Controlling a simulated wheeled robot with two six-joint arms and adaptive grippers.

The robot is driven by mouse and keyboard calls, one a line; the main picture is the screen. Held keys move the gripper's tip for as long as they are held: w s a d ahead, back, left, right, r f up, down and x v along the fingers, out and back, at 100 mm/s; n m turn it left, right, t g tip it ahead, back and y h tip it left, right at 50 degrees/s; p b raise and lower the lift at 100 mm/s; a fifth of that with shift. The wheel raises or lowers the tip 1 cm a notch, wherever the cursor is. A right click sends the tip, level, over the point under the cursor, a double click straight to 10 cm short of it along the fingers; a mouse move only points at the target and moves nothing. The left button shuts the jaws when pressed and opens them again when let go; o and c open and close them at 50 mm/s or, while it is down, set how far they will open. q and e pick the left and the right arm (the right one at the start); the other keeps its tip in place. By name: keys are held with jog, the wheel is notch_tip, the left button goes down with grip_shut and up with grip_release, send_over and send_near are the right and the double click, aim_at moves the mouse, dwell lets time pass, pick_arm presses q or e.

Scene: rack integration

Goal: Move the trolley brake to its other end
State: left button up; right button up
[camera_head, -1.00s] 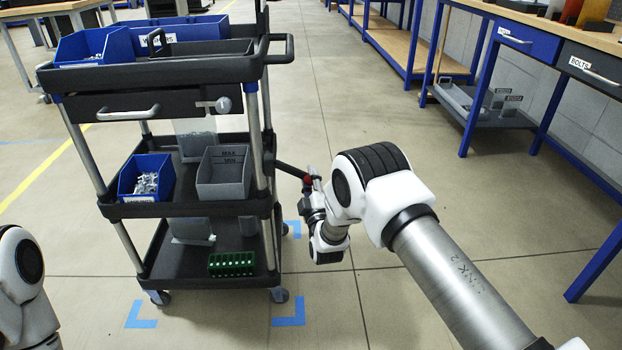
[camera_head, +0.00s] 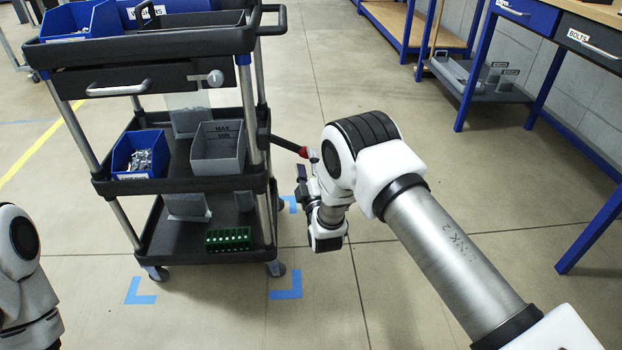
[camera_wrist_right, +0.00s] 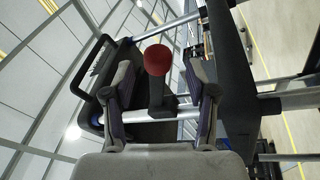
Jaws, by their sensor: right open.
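The trolley (camera_head: 205,182) stands in front of me. Its brake lever (camera_head: 288,144) is a black bar with a red knob (camera_head: 303,151), sticking out from the right side below the top tray and sloping slightly down to the right. My right gripper (camera_head: 306,176) is open and empty, just below the knob in the head view. In the right wrist view the red knob (camera_wrist_right: 158,60) shows between the two spread fingers (camera_wrist_right: 162,74), with the black lever behind it. No finger is seen touching it. My left gripper is out of view; only part of my left arm shows.
The trolley carries blue bins (camera_head: 141,156), a grey box (camera_head: 218,148) and a green rack (camera_head: 228,239). Blue corner marks (camera_head: 286,288) lie on the floor. Workbenches (camera_head: 540,45) stand at the right. The floor between them and the trolley is clear.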

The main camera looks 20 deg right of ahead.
jog(key=v, duration=0.8)
jog(key=shift+s, duration=0.2)
jog(key=shift+f, duration=0.1)
